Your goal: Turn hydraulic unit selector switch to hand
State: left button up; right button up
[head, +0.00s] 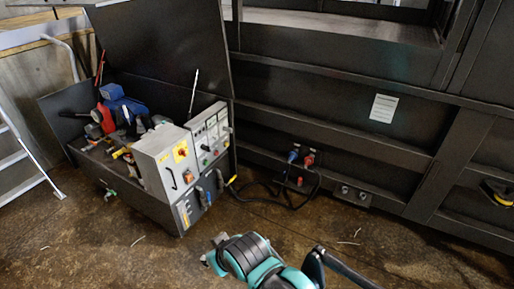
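The hydraulic unit is a dark open-topped box (135,207) at left in the head view, with its lid (160,45) raised. Grey control boxes are at its front right corner. One has a red-and-yellow rotary switch (182,152); the panel beside it (208,135) carries gauges, small knobs and lights. The selector switch is too small to pick out, and its position cannot be read. My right gripper (214,263) is low at the bottom centre, in front of and below the panel, apart from it. Its fingers are too small to read. My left gripper is not in view.
The dark compactor wall (340,130) with ribs fills the right and back. Cables (285,190) with blue and red plugs run from the unit to it. A ladder (22,160) stands at far left. The brown floor (130,255) before the unit is mostly clear.

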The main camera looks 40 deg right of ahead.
aim_at(206, 148)
jog(key=z, duration=0.9)
jog(key=i+l+z, duration=0.2)
jog(key=i, duration=0.2)
jog(key=i+l+z, duration=0.25)
jog(key=i, duration=0.15)
jog(key=i+l+z, duration=0.2)
jog(key=i, duration=0.25)
